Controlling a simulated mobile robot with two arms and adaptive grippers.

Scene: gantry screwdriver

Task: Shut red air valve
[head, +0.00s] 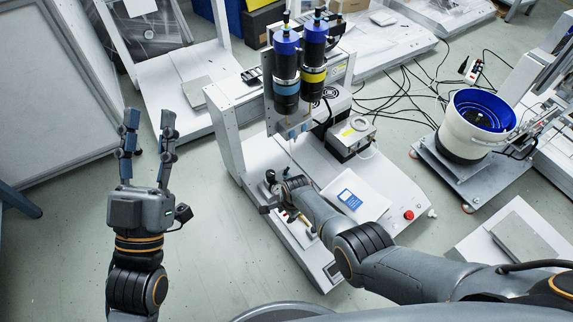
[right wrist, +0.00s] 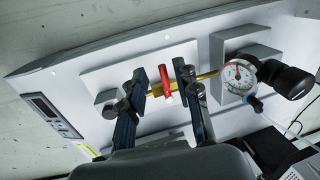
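The red air valve handle (right wrist: 164,78) shows in the right wrist view as a short red lever on a brass pipe (right wrist: 206,76). It stands roughly crosswise to the pipe. My right gripper (right wrist: 158,82) is open, with one finger to each side of the red handle and visible gaps between. I cannot tell whether the fingertips reach its depth. In the head view my right gripper (head: 274,200) is at the machine's near left side, and my arm mostly hides the valve. My left gripper (head: 149,128) is open and empty over the floor at the left.
A pressure gauge (right wrist: 239,74) with a black knob (right wrist: 287,79) sits right of the valve. A display panel (right wrist: 49,112) is at the left. Two screwdriver spindles (head: 314,62) hang above the machine's white base (head: 385,190), which has a red button (head: 409,214).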

